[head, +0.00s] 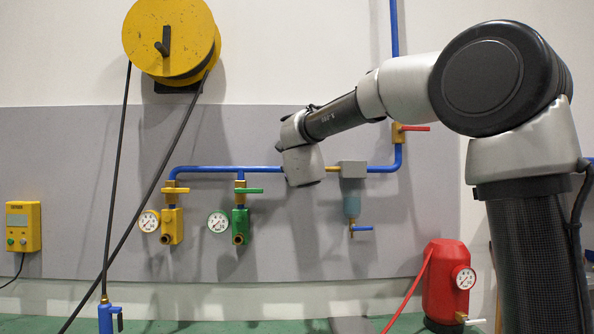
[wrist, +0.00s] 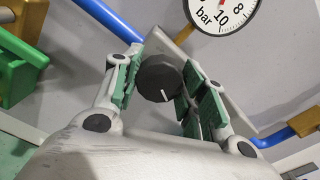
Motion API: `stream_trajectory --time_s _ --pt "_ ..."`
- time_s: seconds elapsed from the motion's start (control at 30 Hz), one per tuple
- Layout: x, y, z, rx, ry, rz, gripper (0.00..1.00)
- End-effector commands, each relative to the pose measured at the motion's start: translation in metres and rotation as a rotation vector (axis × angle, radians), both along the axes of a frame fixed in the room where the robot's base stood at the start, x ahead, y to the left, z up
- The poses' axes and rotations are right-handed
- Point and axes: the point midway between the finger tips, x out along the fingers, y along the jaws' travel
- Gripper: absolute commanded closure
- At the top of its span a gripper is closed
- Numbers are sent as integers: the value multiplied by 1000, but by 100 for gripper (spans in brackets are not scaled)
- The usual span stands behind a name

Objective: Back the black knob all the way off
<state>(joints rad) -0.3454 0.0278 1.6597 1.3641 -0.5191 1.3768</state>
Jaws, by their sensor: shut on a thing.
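The black knob (wrist: 158,79) shows in the wrist view, between the green-padded fingers of my gripper (wrist: 161,72). It is dark and round, with a short white index line pointing toward the bottom of the picture. My gripper is shut on the knob, one finger on each side. Behind it is a grey body (wrist: 170,45). In the head view my arm's end covers the blue pipe beside the grey filter block (head: 353,170), and the knob and fingers are hidden behind it.
A pressure gauge (wrist: 222,12) stands just above the knob. A green valve (wrist: 18,62) is at left in the wrist view. On the wall are yellow (head: 172,225) and green (head: 240,225) valves with gauges. A red tank (head: 447,282) stands at right.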

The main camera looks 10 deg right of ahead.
Motion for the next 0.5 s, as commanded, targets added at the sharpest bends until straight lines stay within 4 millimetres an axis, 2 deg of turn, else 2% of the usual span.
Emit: stream_trajectory --time_s 0.5 --pt "0 1 -1 -478 78 1 82"
